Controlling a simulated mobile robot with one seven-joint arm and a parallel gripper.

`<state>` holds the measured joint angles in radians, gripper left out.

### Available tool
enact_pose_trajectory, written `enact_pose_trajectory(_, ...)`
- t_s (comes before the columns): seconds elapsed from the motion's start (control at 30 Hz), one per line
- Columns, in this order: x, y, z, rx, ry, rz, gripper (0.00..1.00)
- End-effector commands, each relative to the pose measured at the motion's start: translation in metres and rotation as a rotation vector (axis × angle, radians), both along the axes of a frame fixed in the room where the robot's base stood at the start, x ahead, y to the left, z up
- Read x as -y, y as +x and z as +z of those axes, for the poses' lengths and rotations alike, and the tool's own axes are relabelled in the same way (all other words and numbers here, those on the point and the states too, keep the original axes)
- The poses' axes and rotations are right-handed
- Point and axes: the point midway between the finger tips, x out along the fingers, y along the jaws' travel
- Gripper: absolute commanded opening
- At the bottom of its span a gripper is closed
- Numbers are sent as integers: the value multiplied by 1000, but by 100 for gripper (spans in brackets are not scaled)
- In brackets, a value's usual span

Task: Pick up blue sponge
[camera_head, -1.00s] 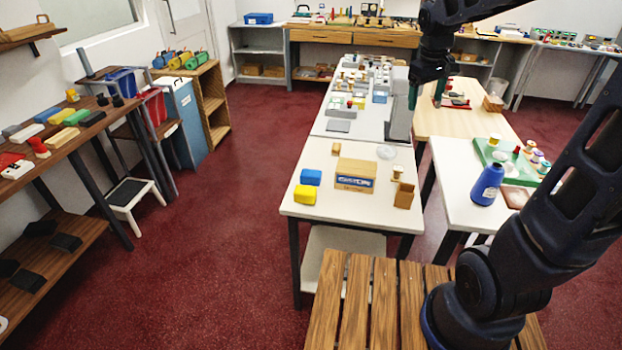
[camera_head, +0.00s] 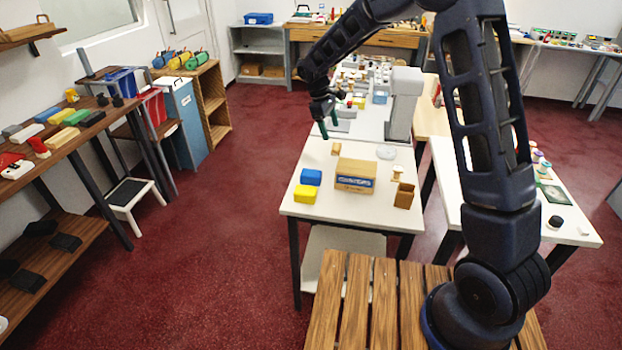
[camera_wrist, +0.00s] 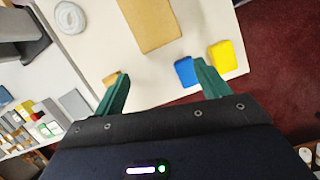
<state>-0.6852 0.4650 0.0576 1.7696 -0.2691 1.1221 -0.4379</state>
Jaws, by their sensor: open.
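The blue sponge (camera_head: 311,177) lies on the white table near its left edge, just behind a yellow sponge (camera_head: 305,194). In the wrist view the blue sponge (camera_wrist: 187,71) shows beside the right finger, which partly covers its edge. The yellow sponge (camera_wrist: 224,60) is to its right there. My gripper (camera_head: 329,130) is open and empty, above the far part of the white table, beyond the blue sponge. Its green fingers also show spread apart in the wrist view (camera_wrist: 160,85).
A cardboard box (camera_head: 355,175) stands right of the blue sponge. A small brown box (camera_head: 404,195) and a white ring (camera_head: 386,152) are further right. A small tan block (camera_head: 336,149) lies behind. The table's left edge (camera_head: 291,188) is close to the sponges.

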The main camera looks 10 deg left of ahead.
Motion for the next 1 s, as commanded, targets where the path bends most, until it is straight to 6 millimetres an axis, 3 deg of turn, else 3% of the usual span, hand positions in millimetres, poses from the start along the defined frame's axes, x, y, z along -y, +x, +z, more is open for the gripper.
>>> enact_pose_trajectory(0.03, -17, -1, -16, -15, -16, 36, 75)
enact_pose_trajectory(0.2, -61, -8, -60, -54, -59, 139, 75)
enact_pose_trajectory(0.4, -93, -16, -94, -79, -92, 217, 75)
enact_pose_trajectory(0.6, -99, -19, -107, -86, -101, 236, 75)
enact_pose_trajectory(1.0, -80, -19, -151, -87, -101, 235, 75)
